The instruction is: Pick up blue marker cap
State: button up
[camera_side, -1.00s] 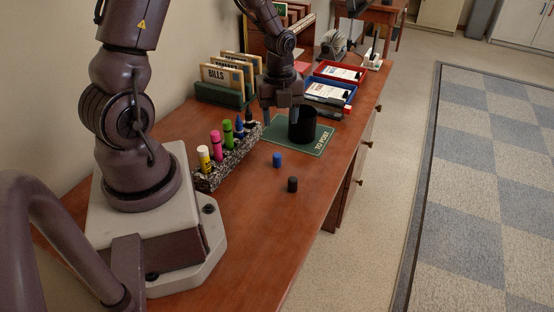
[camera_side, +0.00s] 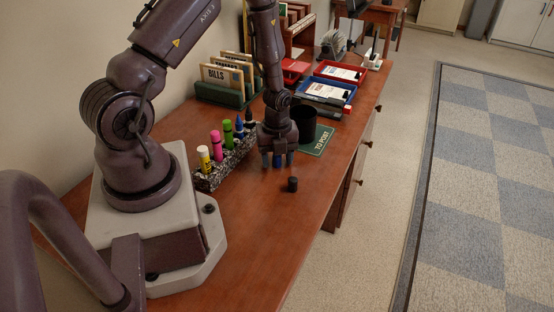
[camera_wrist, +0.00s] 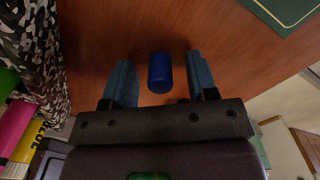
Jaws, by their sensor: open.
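The blue marker cap (camera_wrist: 160,72) stands on the brown desk (camera_wrist: 110,30) and shows between the two fingers of my gripper (camera_wrist: 160,82) in the wrist view. The fingers are apart, with a gap on each side of the cap. In the side view my gripper (camera_side: 277,160) points down over the cap (camera_side: 277,160), which is mostly hidden between the fingers. The black marker cap (camera_side: 292,184) stands on the desk just in front of my gripper, nearer the camera.
A speckled marker holder (camera_side: 222,166) with several markers stands left of my gripper. A black cup (camera_side: 304,124) and green mat (camera_side: 322,142) lie behind to the right. Blue tray (camera_side: 328,92), red tray (camera_side: 340,72) and file rack (camera_side: 222,92) are farther back.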

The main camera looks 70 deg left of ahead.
grip_shut()
dwell(0.4)
